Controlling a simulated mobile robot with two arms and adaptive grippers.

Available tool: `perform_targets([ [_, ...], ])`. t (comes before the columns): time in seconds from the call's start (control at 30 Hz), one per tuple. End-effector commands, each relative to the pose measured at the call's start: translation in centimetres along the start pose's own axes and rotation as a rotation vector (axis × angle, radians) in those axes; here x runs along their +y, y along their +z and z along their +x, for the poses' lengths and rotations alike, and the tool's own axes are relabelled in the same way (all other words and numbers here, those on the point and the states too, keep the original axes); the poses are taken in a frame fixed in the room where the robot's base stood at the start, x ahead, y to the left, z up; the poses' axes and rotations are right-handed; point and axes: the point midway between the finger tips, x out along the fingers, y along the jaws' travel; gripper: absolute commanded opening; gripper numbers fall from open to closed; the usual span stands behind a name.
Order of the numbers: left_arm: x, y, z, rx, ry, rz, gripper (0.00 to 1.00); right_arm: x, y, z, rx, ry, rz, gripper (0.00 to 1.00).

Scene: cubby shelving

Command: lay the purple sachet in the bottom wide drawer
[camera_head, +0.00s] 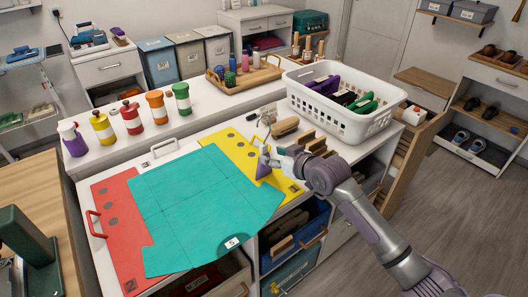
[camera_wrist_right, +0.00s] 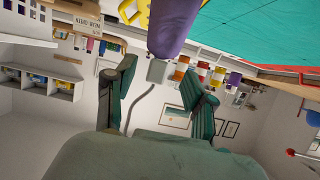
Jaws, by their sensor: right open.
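A small purple piece (camera_head: 263,168), which looks like the sachet, is at the fingertips of my right gripper (camera_head: 270,155), over the yellow panel. In the right wrist view, a purple shape (camera_wrist_right: 175,28) is just beyond the two dark green fingers of my right gripper (camera_wrist_right: 158,75). The fingers stand apart, with a small grey block between and beyond them. I cannot tell whether they touch the purple piece. Below the counter, an open drawer (camera_head: 243,285) shows at the bottom of the head view; I cannot tell if it is the bottom wide drawer. My left gripper is not in view.
A teal sheet (camera_head: 200,200) covers much of the counter, between a red panel (camera_head: 115,220) and a yellow panel (camera_head: 225,143). A white basket (camera_head: 345,110) stands right of the gripper. Several coloured bottles line the raised ledge. Blue bins (camera_head: 312,225) sit under the counter.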

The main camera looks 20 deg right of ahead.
Motion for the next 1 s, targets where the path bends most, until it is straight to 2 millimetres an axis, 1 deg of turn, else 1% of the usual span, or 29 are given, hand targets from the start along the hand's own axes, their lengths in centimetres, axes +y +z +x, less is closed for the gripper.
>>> perform_targets([
  [0.2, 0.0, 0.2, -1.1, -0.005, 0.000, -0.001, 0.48, 0.0, -1.2, 2.8, 0.000, -0.001, 0.003, 0.54],
  [0.33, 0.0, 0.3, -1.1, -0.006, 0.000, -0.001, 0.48, 0.1, -1.0, 4.3, 0.000, -0.001, 0.002, 0.54],
  [0.47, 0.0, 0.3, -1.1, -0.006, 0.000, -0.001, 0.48, 0.1, -0.9, 4.9, 0.001, 0.000, 0.001, 0.54],
  [0.67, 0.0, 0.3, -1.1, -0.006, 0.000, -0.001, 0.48, 0.1, -0.9, 4.9, 0.000, 0.000, 0.001, 0.54],
  [0.77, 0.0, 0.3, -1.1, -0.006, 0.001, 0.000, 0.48, 0.1, -0.9, 4.9, 0.000, 0.000, 0.001, 0.39],
  [0.8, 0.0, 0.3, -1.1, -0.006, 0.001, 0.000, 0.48, 0.1, -0.9, 4.9, 0.000, 0.000, 0.001, 0.33],
  [1.0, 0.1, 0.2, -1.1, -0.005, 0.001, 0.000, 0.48, 0.1, -0.8, 4.9, 0.000, 0.000, 0.000, 0.00],
])
